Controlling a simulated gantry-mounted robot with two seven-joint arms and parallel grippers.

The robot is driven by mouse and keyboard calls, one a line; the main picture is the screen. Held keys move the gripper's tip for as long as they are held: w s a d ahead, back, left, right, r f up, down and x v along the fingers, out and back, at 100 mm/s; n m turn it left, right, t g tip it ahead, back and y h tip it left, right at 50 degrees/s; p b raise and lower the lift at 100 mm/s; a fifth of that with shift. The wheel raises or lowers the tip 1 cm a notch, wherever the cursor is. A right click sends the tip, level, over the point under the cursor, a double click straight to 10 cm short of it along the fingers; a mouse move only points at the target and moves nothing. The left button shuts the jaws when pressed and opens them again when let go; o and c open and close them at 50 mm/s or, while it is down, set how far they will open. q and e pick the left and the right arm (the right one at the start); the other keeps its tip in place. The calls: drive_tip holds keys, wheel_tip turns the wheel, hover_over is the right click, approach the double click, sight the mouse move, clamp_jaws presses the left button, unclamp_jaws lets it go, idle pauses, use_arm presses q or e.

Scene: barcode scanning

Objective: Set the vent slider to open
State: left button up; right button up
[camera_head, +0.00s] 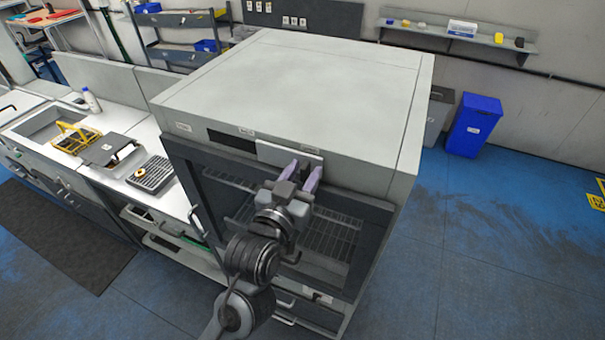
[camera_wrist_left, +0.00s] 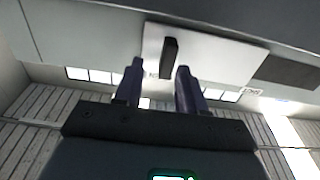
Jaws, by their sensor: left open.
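The vent slider is a pale plate (camera_head: 278,153) on the upper front panel of a large grey cabinet (camera_head: 300,85). A dark vent slot (camera_head: 232,142) is uncovered to the left of the plate. In the left wrist view the slider plate (camera_wrist_left: 216,58) carries a black upright knob (camera_wrist_left: 169,57), and the dark slot (camera_wrist_left: 288,71) lies to its right. My left gripper (camera_head: 304,170) is open in front of the plate's right part. In the wrist view its fingertips (camera_wrist_left: 160,68) are on either side of the knob's lower end, with visible gaps. My right gripper is out of view.
Below the panel is the cabinet's dark glass door with racks (camera_head: 330,238) behind it and a handle (camera_head: 195,222) at left. A counter (camera_head: 125,152) with a tray and scale-like items is at left. A blue bin (camera_head: 474,126) stands right; the floor there is clear.

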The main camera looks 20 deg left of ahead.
use_arm(q)
drive_tip(key=shift+s, duration=0.6)
drive_tip(key=s+p, duration=0.3)
drive_tip(key=s, duration=0.6)
drive_tip(key=shift+s+a+p, duration=0.3)
drive_tip(key=shift+s+a, duration=0.05)
drive_tip(key=s+a+f+g, duration=0.2)
drive_tip(key=s+f+g, duration=0.2)
drive_tip(key=f, duration=0.5)
drive_tip(key=s+a+f+g, duration=0.3)
drive_tip(key=f, duration=0.6)
drive_tip(key=s+a+f+m+g+y, duration=0.1)
drive_tip(key=s+f+g, duration=0.6)
drive_tip(key=s, duration=0.4)
drive_tip(key=shift+a+f, duration=0.2)
drive_tip(key=shift+f, duration=0.7)
